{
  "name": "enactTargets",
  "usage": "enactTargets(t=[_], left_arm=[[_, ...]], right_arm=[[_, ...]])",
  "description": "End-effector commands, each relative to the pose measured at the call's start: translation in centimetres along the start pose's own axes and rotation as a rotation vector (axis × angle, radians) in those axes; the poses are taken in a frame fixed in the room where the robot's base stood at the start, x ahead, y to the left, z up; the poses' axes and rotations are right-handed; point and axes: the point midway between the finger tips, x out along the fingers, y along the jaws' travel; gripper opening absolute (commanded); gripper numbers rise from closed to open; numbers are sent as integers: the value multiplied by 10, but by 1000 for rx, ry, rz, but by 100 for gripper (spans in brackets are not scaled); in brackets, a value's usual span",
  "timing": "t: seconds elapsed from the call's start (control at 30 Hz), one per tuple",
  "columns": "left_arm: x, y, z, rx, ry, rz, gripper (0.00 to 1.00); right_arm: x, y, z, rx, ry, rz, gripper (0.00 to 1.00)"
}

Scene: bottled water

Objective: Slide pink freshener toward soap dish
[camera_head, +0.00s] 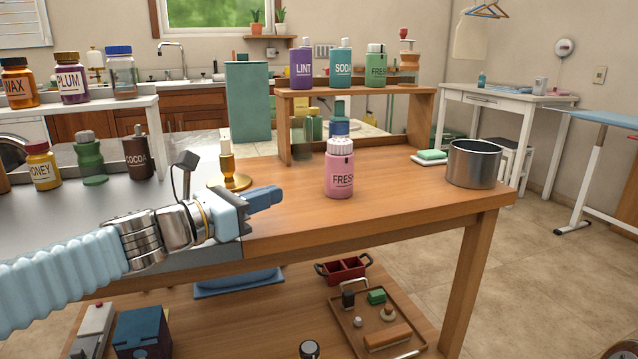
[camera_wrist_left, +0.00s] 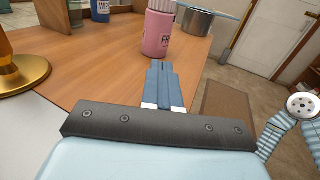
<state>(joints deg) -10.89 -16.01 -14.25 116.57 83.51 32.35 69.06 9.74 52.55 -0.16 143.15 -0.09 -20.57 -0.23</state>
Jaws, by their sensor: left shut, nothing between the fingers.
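The pink freshener bottle (camera_head: 339,168) stands upright on the wooden table, right of its middle. Its label reads FRES. It also shows at the top of the left wrist view (camera_wrist_left: 156,32), with its top cut off. The soap dish (camera_head: 429,163), white with a green soap (camera_head: 432,155) on it, lies to the right of the bottle and farther back. My left gripper (camera_head: 272,196) is shut and empty, to the left of the bottle and apart from it. Its fingers (camera_wrist_left: 163,72) point toward the bottle's base in the left wrist view. My right gripper is out of view.
A steel pot (camera_head: 473,165) stands near the table's right edge, beside the dish. A gold holder (camera_head: 231,181) stands behind my left gripper. A wooden shelf (camera_head: 390,94) with bottles is behind the freshener. The tabletop between freshener and dish looks clear.

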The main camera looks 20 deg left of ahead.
Motion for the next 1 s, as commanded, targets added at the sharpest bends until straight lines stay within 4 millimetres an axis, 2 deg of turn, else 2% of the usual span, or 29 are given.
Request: enactTargets(t=[0.03,0.3,0.5,0.7,1.0], left_arm=[[12,0,-2,0,1,-3,0],[71,0,-2,0,2,-2,0],[104,0,-1,0,1,-1,0],[119,0,0,0,0,0,0],[121,0,0,0,0,0,0]], right_arm=[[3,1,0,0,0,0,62],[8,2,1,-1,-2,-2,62],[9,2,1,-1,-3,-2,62],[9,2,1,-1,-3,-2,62],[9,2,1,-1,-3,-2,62]])
